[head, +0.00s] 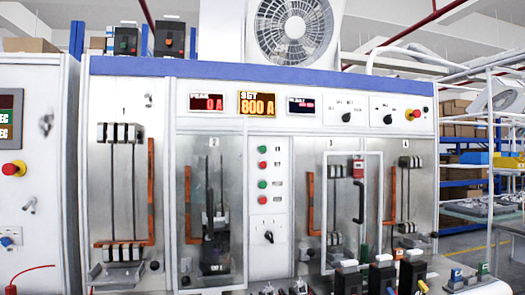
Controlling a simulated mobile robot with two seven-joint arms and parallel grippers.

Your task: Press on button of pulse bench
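The pulse bench (130,85) is a wide white cabinet with a blue top band, and it fills most of the head view. On its white middle panel (273,225) are small round buttons in a column: an upper green button (263,149), a red button (263,164), a lower green button (263,184) and a red button (263,199). Their labels are too small to read. A red display (206,103) reads 0 A and an amber display (257,104) reads 800 A. Neither of my grippers is in view.
A red emergency-stop knob (413,114) sits at the bench's upper right. Several breakers stand along the front bottom edge, including a black one (382,275). Clear doors with handles flank the middle panel. Another cabinet (35,190) stands at the left; shelves (464,172) stand at the right.

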